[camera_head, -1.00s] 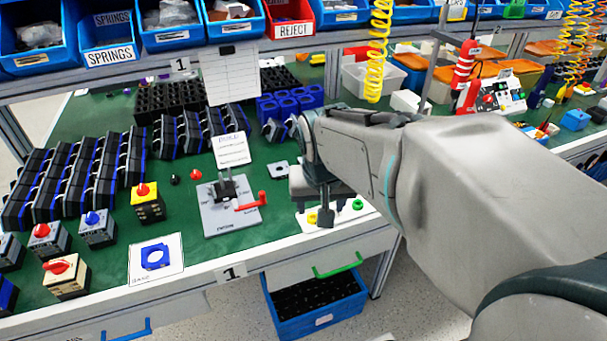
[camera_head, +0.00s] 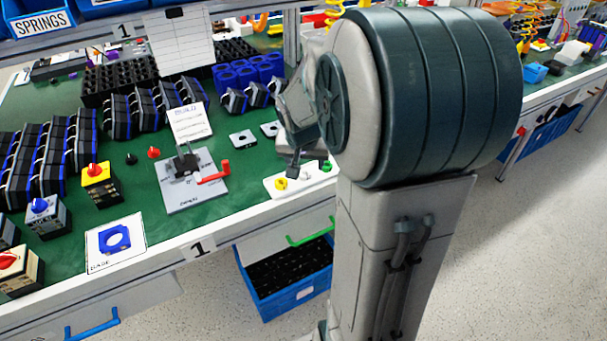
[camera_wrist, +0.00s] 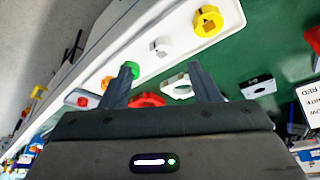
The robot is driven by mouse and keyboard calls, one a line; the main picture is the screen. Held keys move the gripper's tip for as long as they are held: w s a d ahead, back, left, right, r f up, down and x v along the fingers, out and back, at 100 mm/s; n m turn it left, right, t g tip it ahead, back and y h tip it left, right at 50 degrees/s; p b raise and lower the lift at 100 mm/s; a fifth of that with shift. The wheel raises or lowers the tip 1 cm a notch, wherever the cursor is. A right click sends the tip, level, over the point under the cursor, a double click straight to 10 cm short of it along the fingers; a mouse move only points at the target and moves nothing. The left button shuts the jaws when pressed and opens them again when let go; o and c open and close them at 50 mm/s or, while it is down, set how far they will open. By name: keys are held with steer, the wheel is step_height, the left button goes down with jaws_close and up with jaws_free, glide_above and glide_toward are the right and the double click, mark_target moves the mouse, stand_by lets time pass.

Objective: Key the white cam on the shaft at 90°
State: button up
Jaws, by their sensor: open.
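The white cam (camera_wrist: 161,47) lies on the white tray (camera_wrist: 185,42) in the wrist view, between a yellow cam (camera_wrist: 207,20) and a green cam (camera_wrist: 132,68). My gripper (camera_wrist: 167,82) is open and empty, its fingers apart on either side below the white cam in the picture. In the head view, my gripper (camera_head: 296,158) hangs over the tray (camera_head: 300,180), partly hidden by my arm. The grey fixture plate (camera_head: 193,192) with a dark upright shaft mount (camera_head: 185,164) and a red lever (camera_head: 215,173) stands left of the tray.
A printed card (camera_head: 189,122) stands behind the fixture. A blue base part (camera_head: 115,239) lies on a white sheet, with several switches at left. Blue cups (camera_head: 246,70) and a black rack (camera_head: 118,78) stand behind. Small square plates (camera_head: 243,137) lie near my gripper.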

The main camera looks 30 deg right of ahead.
mark_target(305, 176)
steer(key=x, duration=0.4)
steer(key=shift+a+f+b, duration=0.1)
steer(key=shift+f+b, duration=0.3)
steer(key=c, duration=1)
steer(key=shift+r, duration=0.1)
steer(key=shift+c, duration=0.2)
